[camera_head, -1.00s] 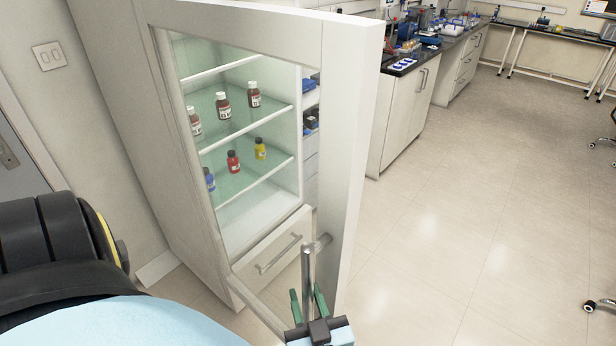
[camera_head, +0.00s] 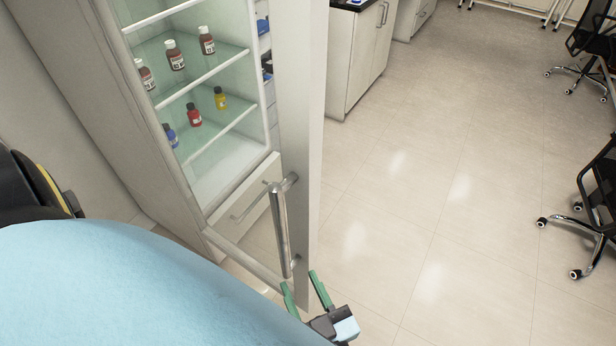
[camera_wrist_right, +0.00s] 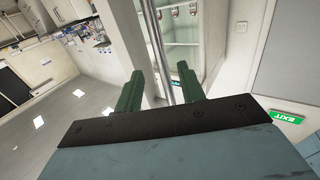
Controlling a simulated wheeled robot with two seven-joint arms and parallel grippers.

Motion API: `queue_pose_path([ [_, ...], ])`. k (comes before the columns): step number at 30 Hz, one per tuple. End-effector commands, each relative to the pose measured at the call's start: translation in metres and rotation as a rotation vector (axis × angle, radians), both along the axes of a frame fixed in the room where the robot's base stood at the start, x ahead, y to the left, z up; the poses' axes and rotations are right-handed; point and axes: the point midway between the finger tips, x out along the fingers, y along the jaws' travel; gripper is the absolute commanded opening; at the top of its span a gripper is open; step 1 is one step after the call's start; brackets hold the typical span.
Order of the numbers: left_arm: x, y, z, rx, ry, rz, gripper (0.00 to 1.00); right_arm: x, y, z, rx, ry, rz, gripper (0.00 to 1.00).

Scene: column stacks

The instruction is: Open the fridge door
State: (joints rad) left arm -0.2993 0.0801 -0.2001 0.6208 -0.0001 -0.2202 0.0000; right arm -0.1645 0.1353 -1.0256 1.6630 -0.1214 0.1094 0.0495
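The fridge (camera_head: 75,85) stands at the left of the head view. Its white-framed door (camera_head: 303,130) stands open, away from the cabinet front. Its upright metal handle (camera_head: 279,232) is near the door's free edge. My right gripper (camera_head: 305,286) is at the handle's lower end. Its two green fingers are apart. In the right wrist view the handle (camera_wrist_right: 162,45) runs down between the spread fingers (camera_wrist_right: 160,87); I cannot tell whether either finger touches it. My left gripper is outside the head view.
Small bottles (camera_head: 193,114) stand on the fridge's glass shelves, above a drawer (camera_head: 250,203). A white cabinet (camera_head: 358,55) stands behind the door. Black office chairs (camera_head: 600,190) are at the right. The tiled floor (camera_head: 430,200) between is clear.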

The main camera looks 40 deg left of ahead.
Motion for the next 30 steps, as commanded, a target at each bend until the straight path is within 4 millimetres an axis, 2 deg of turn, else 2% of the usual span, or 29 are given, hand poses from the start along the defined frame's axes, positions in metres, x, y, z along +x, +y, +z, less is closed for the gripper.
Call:
queue_pose_path([
  [6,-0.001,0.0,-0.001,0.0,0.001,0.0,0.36,-0.011,-0.019,0.0,0.001,0.001,-0.001,0.39],
  [15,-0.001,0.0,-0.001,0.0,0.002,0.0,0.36,-0.011,-0.02,0.0,0.001,-0.001,-0.001,0.39],
  [17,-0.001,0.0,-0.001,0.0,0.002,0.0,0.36,-0.011,-0.02,-0.001,-0.003,0.002,-0.002,0.31],
  [20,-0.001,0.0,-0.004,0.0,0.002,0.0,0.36,-0.003,-0.027,-0.023,-0.039,0.024,-0.024,0.18],
  [23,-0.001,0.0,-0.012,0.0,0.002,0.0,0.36,0.015,-0.051,-0.08,-0.139,0.092,-0.088,0.05],
  [24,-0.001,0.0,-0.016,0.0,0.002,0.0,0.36,0.023,-0.067,-0.113,-0.196,0.134,-0.125,0.0],
  [26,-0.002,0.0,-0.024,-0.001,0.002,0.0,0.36,0.032,-0.099,-0.17,-0.295,0.217,-0.192,0.0],
  [27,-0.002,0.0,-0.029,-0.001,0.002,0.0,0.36,0.034,-0.127,-0.211,-0.365,0.285,-0.242,0.0],
  [28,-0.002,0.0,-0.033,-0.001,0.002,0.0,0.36,0.034,-0.149,-0.241,-0.416,0.339,-0.28,0.0],
  [30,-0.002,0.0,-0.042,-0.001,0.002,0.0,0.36,0.021,-0.203,-0.308,-0.533,0.476,-0.367,0.0],
])
